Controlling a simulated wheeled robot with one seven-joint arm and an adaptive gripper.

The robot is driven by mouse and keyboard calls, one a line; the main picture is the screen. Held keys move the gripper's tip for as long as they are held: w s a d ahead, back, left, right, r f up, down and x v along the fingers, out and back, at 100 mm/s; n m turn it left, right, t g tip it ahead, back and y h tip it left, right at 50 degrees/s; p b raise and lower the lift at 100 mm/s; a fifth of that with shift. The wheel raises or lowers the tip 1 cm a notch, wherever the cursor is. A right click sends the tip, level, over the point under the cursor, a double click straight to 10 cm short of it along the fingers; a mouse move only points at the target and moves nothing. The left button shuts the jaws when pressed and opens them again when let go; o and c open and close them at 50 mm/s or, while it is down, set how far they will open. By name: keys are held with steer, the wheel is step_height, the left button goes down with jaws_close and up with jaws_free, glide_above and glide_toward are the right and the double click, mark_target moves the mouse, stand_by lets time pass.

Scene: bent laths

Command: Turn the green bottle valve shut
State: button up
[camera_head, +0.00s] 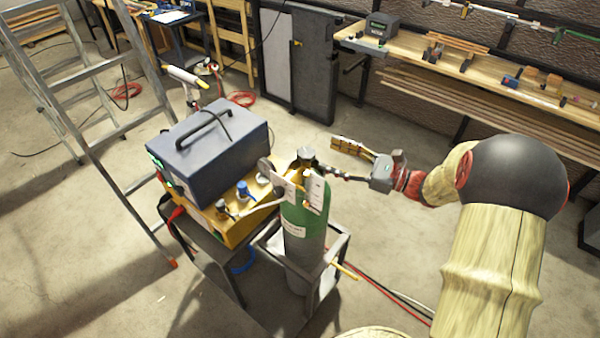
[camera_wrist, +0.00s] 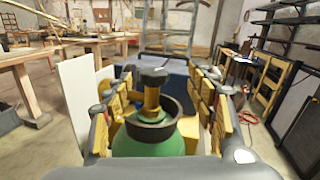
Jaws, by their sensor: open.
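The green bottle (camera_head: 293,224) stands upright in a dark frame, with a green shoulder and a grey lower body. Its valve (camera_head: 306,155) has a dark knob on top of a brass-coloured stem. In the wrist view the valve knob (camera_wrist: 153,76) stands above the dark collar and green shoulder of the bottle (camera_wrist: 150,142). My gripper (camera_head: 328,162) reaches in from the right at valve height. In the wrist view my gripper (camera_wrist: 160,96) is open, its yellow-padded fingers left and right of the valve, with gaps visible. In the head view its nearer finger is partly hidden at the bottle.
A blue-grey box (camera_head: 215,138) with a handle sits on a yellow unit (camera_head: 232,222) left of the bottle. A metal ladder (camera_head: 92,98) stands farther left. A workbench (camera_head: 490,75) runs along the back right wall. The floor between bottle and bench is mostly clear.

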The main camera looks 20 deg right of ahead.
mark_target(306, 152)
steer(key=shift+m+g, duration=0.3)
steer(key=shift+m, duration=0.1)
steer(key=x, duration=0.2)
steer(key=b+x, duration=0.1)
steer(key=x, duration=0.5)
steer(key=shift+s+a+f, duration=0.2)
steer(key=shift+s+f, duration=0.1)
steer(key=shift+f, duration=0.1)
steer(key=c, duration=1.1)
steer(key=shift+c, duration=0.3)
